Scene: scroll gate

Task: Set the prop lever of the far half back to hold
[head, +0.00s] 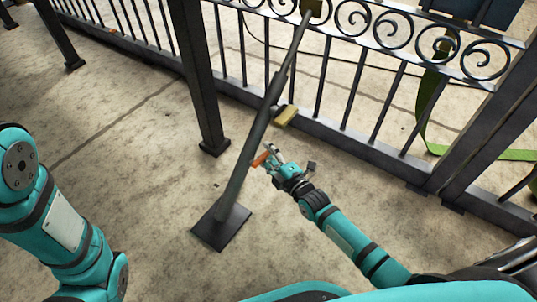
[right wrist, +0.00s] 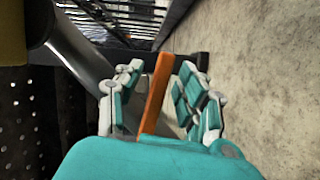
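The prop is a dark slanted bar (head: 254,137) that runs from a square foot plate (head: 221,227) on the floor up to the scroll gate (head: 382,26). Its orange lever (head: 262,158) sticks out from the lower part of the bar. My right gripper (head: 271,154) is beside the lever, to the right of the bar. In the right wrist view the orange lever (right wrist: 157,92) stands between the two spread fingers, with gaps showing on both sides. The lever's lower end is hidden behind the gripper body. My left arm shows at the left, but its gripper is out of view.
A yellow block (head: 286,117) sits near the bar at the gate's lower rail. A dark post (head: 200,80) stands left of the bar. A green strap (head: 428,105) hangs at the right and trails on the ground. The concrete floor around the foot plate is clear.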

